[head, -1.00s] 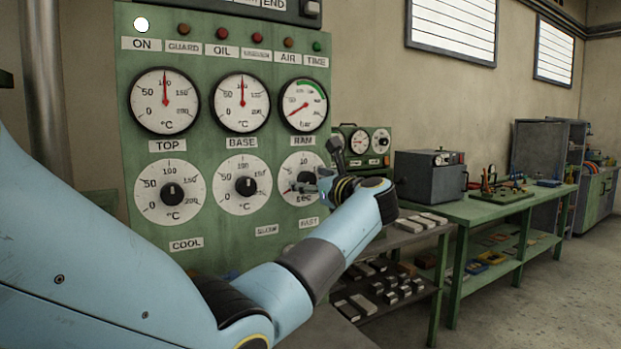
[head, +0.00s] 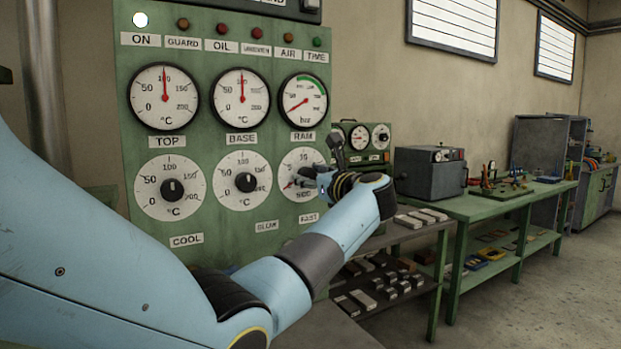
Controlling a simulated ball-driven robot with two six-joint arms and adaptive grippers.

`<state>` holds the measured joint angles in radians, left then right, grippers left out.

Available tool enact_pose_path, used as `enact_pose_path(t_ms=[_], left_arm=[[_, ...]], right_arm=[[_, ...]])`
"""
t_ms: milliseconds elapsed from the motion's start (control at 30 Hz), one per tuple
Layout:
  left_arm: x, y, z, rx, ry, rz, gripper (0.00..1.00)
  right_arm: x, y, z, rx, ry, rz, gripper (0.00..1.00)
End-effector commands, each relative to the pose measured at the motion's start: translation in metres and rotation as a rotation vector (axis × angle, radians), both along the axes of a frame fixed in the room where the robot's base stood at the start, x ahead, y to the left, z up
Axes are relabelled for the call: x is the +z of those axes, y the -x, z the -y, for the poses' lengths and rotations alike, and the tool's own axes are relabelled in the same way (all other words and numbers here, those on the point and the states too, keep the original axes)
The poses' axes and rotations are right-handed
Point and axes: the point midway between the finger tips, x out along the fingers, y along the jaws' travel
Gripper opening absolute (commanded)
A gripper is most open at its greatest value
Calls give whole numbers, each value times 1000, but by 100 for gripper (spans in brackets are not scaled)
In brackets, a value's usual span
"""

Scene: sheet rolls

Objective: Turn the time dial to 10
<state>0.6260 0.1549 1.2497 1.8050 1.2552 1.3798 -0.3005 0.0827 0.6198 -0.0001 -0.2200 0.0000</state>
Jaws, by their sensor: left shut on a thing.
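The time dial (head: 299,160) is the white round dial at the right of the lower row on the green panel, under the RAM gauge. Its face shows a "10" at the top and "sec" at the bottom. My left gripper (head: 306,177) is at its middle, shut on the dial's knob, which is mostly hidden by the fingers. The pointer's exact setting cannot be read. My left arm comes in from the left and reaches across below the dials. My right gripper is not in view.
The TOP dial (head: 171,188) and BASE dial (head: 243,181) sit to the left on the same panel. Three gauges are above them. A grey box oven (head: 428,172) stands on a green bench (head: 480,208) at right. A lower shelf holds several metal blocks.

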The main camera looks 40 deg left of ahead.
Motion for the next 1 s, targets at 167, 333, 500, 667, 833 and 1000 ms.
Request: enact_pose_path(t_ms=[167,333,500,667,833,1000], left_arm=[[1,0,0,-1,-22,-76,7],[1,0,0,-1,-57,-199,7],[1,0,0,-1,-102,-353,7],[2,0,0,-1,-144,-499,7],[2,0,0,-1,-188,-653,7],[3,0,0,-1,-234,-809,7]], right_arm=[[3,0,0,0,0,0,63],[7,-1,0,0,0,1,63],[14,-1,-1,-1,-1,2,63],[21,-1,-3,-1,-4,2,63],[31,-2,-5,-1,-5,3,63],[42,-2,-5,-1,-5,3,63]])
